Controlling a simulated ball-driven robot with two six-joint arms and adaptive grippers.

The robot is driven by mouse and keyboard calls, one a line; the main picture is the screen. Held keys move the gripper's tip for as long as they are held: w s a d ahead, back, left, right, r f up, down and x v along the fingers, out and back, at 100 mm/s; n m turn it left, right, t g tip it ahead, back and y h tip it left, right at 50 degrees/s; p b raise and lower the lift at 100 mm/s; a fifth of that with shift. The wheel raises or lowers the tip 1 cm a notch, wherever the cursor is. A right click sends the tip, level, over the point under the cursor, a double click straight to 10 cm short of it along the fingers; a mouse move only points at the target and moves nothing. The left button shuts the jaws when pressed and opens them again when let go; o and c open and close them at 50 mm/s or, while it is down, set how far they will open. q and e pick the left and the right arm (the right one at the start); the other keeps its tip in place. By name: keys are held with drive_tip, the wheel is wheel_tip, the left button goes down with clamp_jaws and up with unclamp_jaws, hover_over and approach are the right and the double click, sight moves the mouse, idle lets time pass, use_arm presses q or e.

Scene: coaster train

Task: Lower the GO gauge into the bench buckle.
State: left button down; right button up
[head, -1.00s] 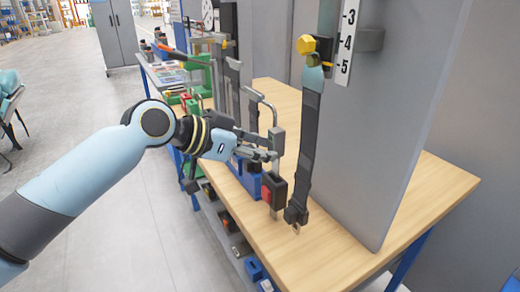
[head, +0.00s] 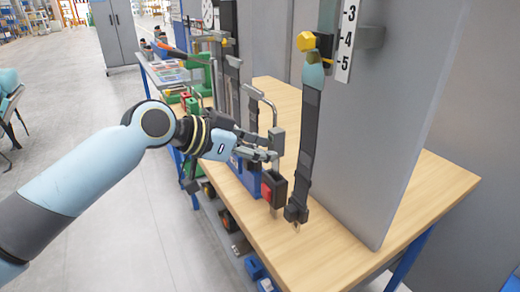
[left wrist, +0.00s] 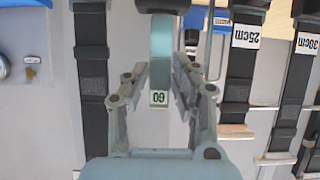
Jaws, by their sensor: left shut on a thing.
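My left gripper (head: 268,155) is shut on the GO gauge (head: 277,140), a grey-green piece that stands up between and above its fingers. In the left wrist view my fingers (left wrist: 160,100) close on both sides of the gauge (left wrist: 160,55), whose small label seems to read GO upside down. The bench buckle (head: 273,188), black with a red button, stands upright on the bench just below the gripper. The gauge's lower end and any contact with the buckle's slot are hidden. My right gripper is not in view.
A dark belt (head: 309,140) with a fitting at its lower end hangs just right of the buckle, before a grey panel (head: 400,110). Several labelled straps (left wrist: 240,90) hang in the left wrist view. The wooden bench top (head: 335,250) is clear in front.

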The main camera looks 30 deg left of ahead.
use_arm(q)
drive_tip(key=shift+f+b, duration=1.6)
drive_tip(key=shift+f, duration=0.4)
drive_tip(key=c, duration=1)
unclamp_jaws()
approach(275, 170)
drive_tip(key=v, duration=0.6)
drive_tip(key=shift+a+f, duration=0.1)
drive_tip(key=shift+f, duration=0.05)
